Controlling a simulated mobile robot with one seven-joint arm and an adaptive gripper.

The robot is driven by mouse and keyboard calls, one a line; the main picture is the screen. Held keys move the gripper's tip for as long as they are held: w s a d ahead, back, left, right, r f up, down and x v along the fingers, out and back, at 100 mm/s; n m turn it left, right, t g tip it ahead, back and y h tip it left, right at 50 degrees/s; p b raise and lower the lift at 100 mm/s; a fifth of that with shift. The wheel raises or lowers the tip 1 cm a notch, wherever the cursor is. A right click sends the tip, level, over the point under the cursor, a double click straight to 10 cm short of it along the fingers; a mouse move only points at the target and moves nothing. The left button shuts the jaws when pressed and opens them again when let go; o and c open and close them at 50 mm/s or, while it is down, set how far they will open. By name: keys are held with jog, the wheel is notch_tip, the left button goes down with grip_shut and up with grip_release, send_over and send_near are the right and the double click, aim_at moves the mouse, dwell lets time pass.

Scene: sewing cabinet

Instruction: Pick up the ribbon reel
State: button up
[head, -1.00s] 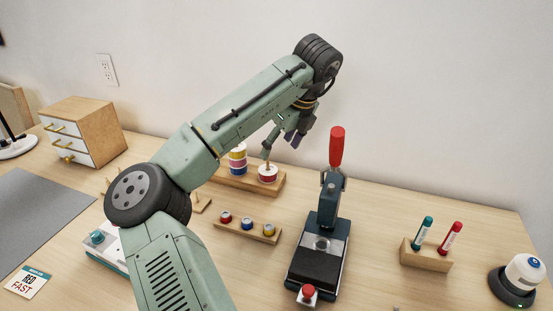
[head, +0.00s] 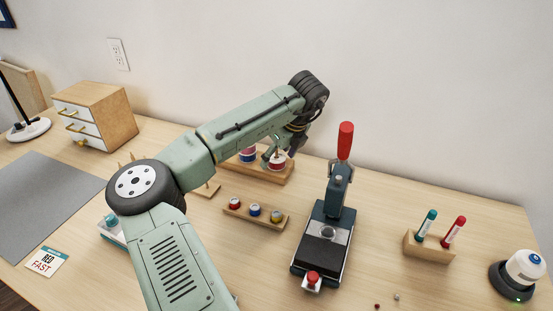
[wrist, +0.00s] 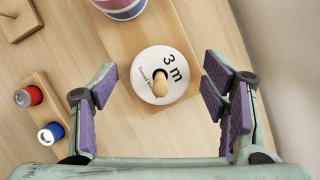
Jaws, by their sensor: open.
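The ribbon reel (wrist: 150,62) has a round white face marked "3 m" and sits on a wooden peg that pokes up through its centre. In the head view the reel (head: 276,164) shows white with a red band, at the right part of a wooden stand (head: 262,174). My gripper (wrist: 160,84) is open, with its purple-padded fingers to the left and right of the reel, apart from it. In the head view my gripper (head: 282,148) is right above the reel and partly hides it. How far the fingertips are above the reel is hard to tell.
Stacked reels (head: 248,155) stand on the same stand, left of the single reel. A rack of small spools (head: 255,212) lies in front. A press with a red handle (head: 345,142) stands to the right. The wall is close behind the stand.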

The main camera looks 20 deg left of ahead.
jog(key=c, duration=1.1)
jog(key=shift+r, duration=0.15)
notch_tip(320, 180, up, 18)
jog(key=shift+f+b, duration=0.1)
jog(key=shift+b, duration=0.7)
jog(key=shift+a, duration=0.1)
